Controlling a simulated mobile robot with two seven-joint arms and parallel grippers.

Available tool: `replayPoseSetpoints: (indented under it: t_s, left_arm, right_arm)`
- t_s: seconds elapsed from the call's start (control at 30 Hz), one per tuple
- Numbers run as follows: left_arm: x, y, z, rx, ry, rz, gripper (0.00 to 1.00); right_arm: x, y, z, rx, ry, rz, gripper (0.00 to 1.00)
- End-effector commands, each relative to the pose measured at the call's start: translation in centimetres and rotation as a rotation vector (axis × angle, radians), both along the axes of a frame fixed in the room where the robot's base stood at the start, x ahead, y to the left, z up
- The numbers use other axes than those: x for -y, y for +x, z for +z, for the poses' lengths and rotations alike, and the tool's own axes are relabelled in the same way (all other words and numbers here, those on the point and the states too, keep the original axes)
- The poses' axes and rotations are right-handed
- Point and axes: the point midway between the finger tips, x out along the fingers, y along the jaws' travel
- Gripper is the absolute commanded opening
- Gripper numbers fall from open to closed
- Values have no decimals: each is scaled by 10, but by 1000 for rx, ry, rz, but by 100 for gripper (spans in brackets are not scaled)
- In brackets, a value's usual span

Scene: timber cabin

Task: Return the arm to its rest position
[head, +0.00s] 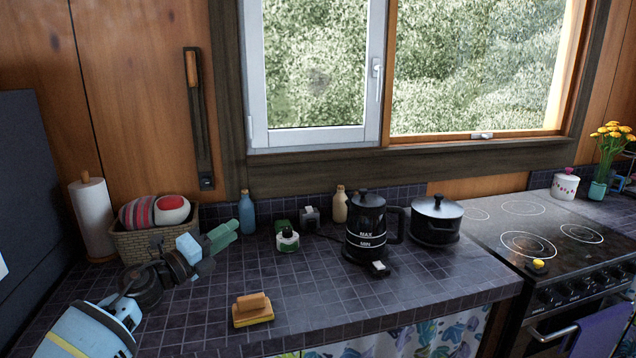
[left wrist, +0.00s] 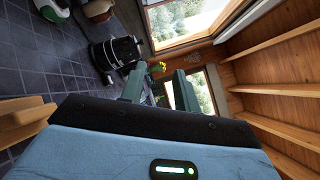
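My left arm (head: 95,330) comes in from the lower left in the head view and reaches over the counter. Its left gripper (head: 230,233) has green fingers and points right, above the tiles just right of the basket. In the left wrist view the two fingers (left wrist: 160,88) stand apart with nothing between them, so it is open and empty. My right arm and gripper are in neither view.
A wicker basket (head: 155,243), paper roll (head: 92,216) and blue bottle (head: 247,214) stand near the gripper. A black kettle (head: 366,228) and pot (head: 436,222) stand right, before the stove (head: 560,240).

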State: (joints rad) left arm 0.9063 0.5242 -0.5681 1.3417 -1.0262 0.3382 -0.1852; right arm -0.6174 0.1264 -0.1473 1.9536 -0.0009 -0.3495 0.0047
Motion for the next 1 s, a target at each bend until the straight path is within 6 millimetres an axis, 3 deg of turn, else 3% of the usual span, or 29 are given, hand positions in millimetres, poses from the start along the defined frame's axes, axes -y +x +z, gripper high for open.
replayPoseSetpoints:
  t_s: [0.03,0.1,0.37,0.57,0.8,1.0]
  left_arm:
    - [8,-12,-28,-62,-81,-4,31]
    - [14,-26,-58,-138,-191,2,31]
    - [23,-91,-167,-449,-588,84,31]
    - [19,-158,-247,-702,-880,208,31]
    - [7,-258,-334,-1000,-1204,423,31]
    - [-2,-356,-388,-1223,-1448,642,31]
  right_arm:
    - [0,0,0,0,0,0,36]
    - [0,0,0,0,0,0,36]
    - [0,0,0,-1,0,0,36]
    - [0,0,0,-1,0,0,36]
    - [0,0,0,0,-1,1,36]
    - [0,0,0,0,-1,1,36]
